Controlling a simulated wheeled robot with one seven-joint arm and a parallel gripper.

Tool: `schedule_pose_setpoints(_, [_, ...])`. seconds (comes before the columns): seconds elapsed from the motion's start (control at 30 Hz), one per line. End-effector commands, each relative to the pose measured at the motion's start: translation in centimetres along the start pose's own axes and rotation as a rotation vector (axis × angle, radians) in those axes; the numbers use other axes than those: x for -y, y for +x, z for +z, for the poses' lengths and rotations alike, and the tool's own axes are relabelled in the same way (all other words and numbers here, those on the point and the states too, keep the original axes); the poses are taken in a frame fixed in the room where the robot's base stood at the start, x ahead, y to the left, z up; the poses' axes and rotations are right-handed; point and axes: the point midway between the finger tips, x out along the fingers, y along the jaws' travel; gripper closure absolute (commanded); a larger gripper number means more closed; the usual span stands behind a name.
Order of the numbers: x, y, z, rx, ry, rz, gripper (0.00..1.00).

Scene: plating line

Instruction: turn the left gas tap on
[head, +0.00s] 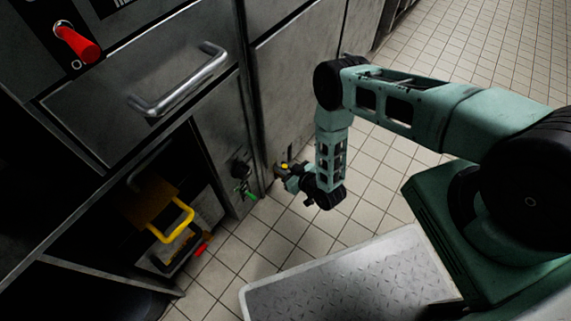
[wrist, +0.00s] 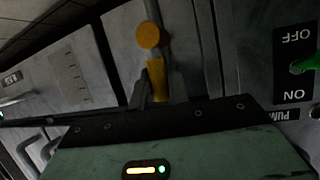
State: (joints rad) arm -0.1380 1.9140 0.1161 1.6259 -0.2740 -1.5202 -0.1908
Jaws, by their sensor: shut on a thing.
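A yellow tap handle (wrist: 157,76) with a round yellow hub (wrist: 149,37) sits on a grey pipe against a grey metal panel in the wrist view. My gripper (wrist: 156,92) is shut on the handle's lower end, which lies between the dark fingers. In the head view my gripper (head: 283,173) is low down, close against the cabinet front, with a small yellow spot of the handle (head: 284,166) at its tip. The rest of the tap is too small or hidden there. I cannot see a second gas tap to compare sides.
A green switch lever (wrist: 305,63) with OFF and ON labels is at the right. An open cabinet bay holds a yellow-handled thing (head: 177,222) and a red handle (head: 202,248). A bar handle (head: 180,82) and red knob (head: 77,43) are above. Tiled floor is clear behind my arm.

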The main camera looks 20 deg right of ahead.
Motion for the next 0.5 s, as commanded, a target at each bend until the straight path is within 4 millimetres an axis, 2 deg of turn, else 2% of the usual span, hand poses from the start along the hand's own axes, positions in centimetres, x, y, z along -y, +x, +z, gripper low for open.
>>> schedule_pose_setpoints(0.5, [0.20, -0.11, 0.07, -0.011, -0.049, 0.021, 1.00])
